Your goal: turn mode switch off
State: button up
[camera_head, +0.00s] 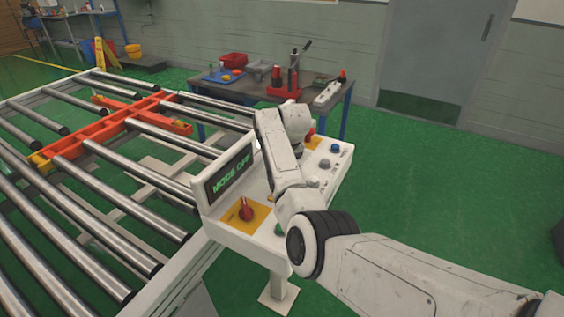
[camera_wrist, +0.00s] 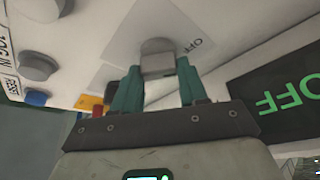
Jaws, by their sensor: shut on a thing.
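The grey mode switch knob (camera_wrist: 157,46) sits on a pale label plate marked OFF in the wrist view. My gripper (camera_wrist: 158,66) has its two dark green fingers on either side of the knob and is shut on it. The display (camera_head: 230,174) on the white control console (camera_head: 222,226) reads MODE OFF in green in the head view. The display (camera_wrist: 290,97) also shows in part in the wrist view, upside down. In the head view my arm hides the knob and my fingertips.
A red rotary switch (camera_head: 246,212) on a yellow plate is at the console's near left. Several buttons, including a blue one (camera_head: 335,148), line its right side. A roller conveyor (camera_head: 110,200) lies to the left. A tool table (camera_head: 250,88) stands behind. Green floor is clear to the right.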

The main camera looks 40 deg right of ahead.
jog(key=o, duration=1.1)
jog(key=shift+c, duration=0.2)
jog(key=shift+r, duration=0.15)
jog(key=v, duration=1)
jog(key=shift+s+r+b, duration=0.15)
jog(key=shift+r+b, duration=0.05)
jog(key=shift+b, duration=0.25)
